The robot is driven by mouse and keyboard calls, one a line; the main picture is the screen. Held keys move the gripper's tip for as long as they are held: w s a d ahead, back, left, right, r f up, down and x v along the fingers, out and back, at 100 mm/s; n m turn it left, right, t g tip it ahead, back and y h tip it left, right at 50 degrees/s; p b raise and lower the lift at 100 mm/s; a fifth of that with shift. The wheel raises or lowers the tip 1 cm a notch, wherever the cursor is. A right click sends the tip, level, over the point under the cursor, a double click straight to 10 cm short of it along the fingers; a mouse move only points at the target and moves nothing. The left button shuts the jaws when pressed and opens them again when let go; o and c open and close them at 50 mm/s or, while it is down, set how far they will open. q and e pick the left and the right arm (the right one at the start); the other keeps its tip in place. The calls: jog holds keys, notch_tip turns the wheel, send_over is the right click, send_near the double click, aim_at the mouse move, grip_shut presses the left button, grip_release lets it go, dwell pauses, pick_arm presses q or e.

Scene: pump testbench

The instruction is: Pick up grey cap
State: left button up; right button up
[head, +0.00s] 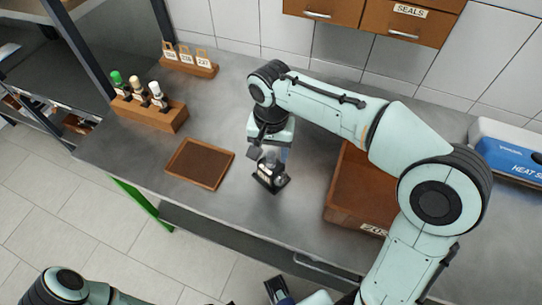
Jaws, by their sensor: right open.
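My right gripper (269,157) points down over the grey bench, its fingers apart. Directly below it is a small black holder (271,181) with a pale grey, shiny piece (266,171) on it. This piece may be the grey cap, but it is small and partly covered by the gripper. I cannot tell whether the fingers touch it.
A brown tray (200,142) lies left of the holder. A wooden rack (150,111) with several green- and white-topped items and a block with numbered tags (190,66) stand farther left. A brown box (340,205) stands right. The front bench strip is clear.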

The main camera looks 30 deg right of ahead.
jog(key=shift+f, duration=0.2)
grip_shut()
jog(key=shift+r, duration=0.1)
